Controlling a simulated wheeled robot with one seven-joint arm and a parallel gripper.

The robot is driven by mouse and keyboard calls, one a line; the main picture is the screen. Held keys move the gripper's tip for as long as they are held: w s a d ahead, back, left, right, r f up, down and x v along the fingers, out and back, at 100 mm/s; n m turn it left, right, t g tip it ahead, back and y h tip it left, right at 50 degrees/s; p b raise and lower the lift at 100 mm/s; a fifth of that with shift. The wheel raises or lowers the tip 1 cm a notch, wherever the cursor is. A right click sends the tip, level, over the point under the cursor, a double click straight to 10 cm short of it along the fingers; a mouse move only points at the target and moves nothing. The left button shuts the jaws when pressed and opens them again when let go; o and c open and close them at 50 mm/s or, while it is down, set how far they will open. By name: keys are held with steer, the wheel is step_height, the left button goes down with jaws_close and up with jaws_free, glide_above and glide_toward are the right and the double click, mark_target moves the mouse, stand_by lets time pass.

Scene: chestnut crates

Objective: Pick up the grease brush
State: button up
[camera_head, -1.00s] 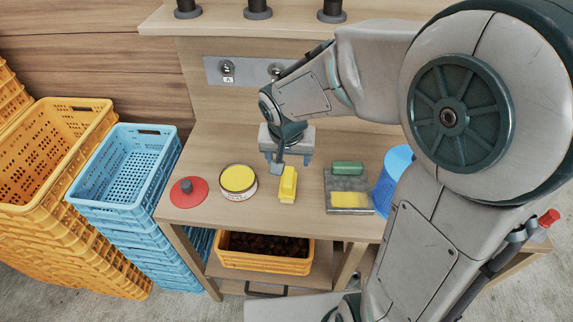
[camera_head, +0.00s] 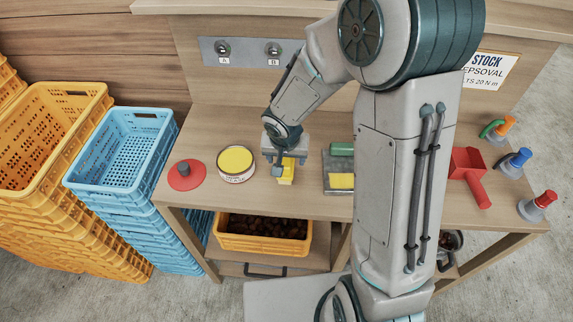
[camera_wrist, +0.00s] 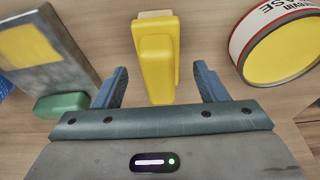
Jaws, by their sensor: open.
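The grease brush, which I take to be the yellow block with a paler end (camera_head: 287,175), lies on the wooden bench. In the wrist view the brush (camera_wrist: 158,62) lies between the two blue fingers, with a gap on each side. My gripper (camera_head: 285,160) is open and hangs over the brush, hiding part of it in the head view. In the wrist view my gripper (camera_wrist: 161,82) is empty; its height above the bench is hard to tell.
A round tin with a yellow top (camera_head: 236,162) stands left of the brush, with a red disc (camera_head: 186,175) beyond it. A grey plate (camera_head: 338,162) with green and yellow pieces lies to the right. Red tools (camera_head: 467,172) lie further right. Crates (camera_head: 122,150) stand left of the bench.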

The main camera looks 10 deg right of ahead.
steer(key=shift+x, duration=0.95)
steer(key=c, duration=1.2)
